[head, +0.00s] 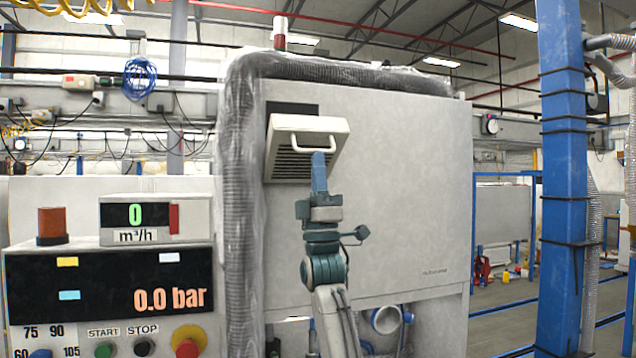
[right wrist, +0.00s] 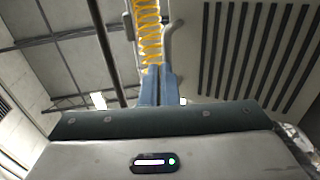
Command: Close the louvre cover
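The white louvre cover (head: 341,131) is on the upper left of the big grey cabinet. It stands out from the cabinet at a tilt, with a dark opening (head: 292,108) above it and dark slats on its face. A pale U-shaped handle (head: 304,141) is on its front. The slats (right wrist: 255,50) and the handle (right wrist: 169,45) also show in the right wrist view. My right gripper (head: 319,156) comes from below, its blue fingers (right wrist: 159,85) close together at the handle bar; they look shut on it, though the contact is partly hidden. My left gripper is out of view.
The grey cabinet (head: 410,200) has a wrapped corrugated hose (head: 238,200) along its left side. A control panel (head: 110,290) with displays and buttons stands front left. A blue post (head: 565,180) is at the right. The cabinet face right of the cover is clear.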

